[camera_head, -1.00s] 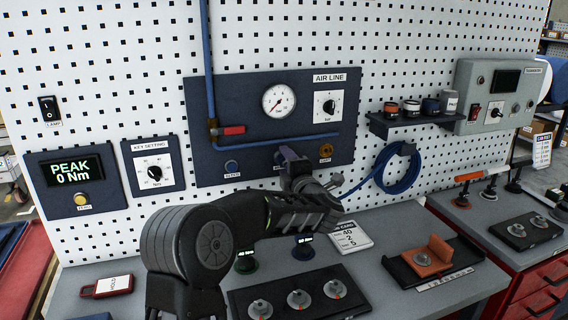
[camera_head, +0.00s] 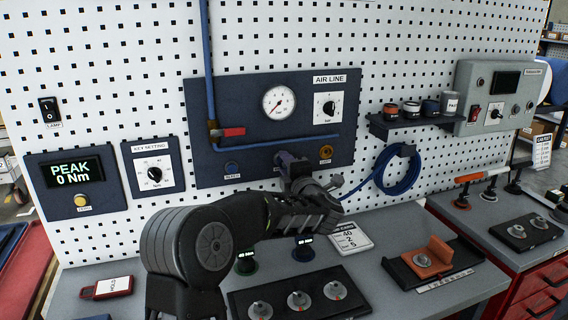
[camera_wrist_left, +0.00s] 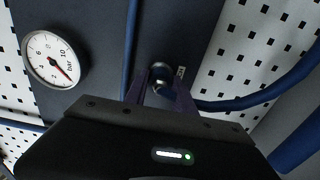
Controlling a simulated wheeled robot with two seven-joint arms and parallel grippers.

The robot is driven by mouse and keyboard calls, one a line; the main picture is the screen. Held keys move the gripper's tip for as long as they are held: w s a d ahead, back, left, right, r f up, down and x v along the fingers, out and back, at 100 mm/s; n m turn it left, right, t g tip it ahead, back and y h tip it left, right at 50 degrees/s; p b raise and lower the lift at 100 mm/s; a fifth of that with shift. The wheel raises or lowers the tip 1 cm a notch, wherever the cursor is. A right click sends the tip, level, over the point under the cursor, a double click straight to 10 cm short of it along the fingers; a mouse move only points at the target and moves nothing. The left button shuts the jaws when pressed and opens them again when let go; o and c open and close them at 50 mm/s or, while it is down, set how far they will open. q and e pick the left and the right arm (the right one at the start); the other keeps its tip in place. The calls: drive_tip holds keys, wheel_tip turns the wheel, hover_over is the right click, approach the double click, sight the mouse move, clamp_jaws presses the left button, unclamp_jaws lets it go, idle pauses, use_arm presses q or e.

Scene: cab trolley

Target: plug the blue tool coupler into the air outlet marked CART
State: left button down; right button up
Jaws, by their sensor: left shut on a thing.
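My left gripper (camera_head: 283,157) is at the lower middle of the dark AIR LINE panel (camera_head: 262,80). It is shut, with its purple fingers (camera_wrist_left: 160,90) around a small round metallic end in the left wrist view (camera_wrist_left: 160,70). The blue coupler's body is mostly hidden by the fingers and hand. A blue outlet (camera_head: 231,167) is left of the gripper and a brass-coloured outlet (camera_head: 326,152) is right of it. The middle outlet position is hidden behind the gripper. The outlet labels are too small to read surely. I cannot tell whether the held part touches the panel. My right gripper is out of view.
A blue hose coil (camera_head: 398,172) hangs right of the panel. A blue pipe with a red-handled valve (camera_head: 232,132) runs above the outlets. A small shelf (camera_head: 405,123) holds several jars. The grey bench (camera_head: 190,290) below carries trays and small stands.

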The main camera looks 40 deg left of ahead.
use_arm(q)
drive_tip(key=shift+d+f, duration=0.1)
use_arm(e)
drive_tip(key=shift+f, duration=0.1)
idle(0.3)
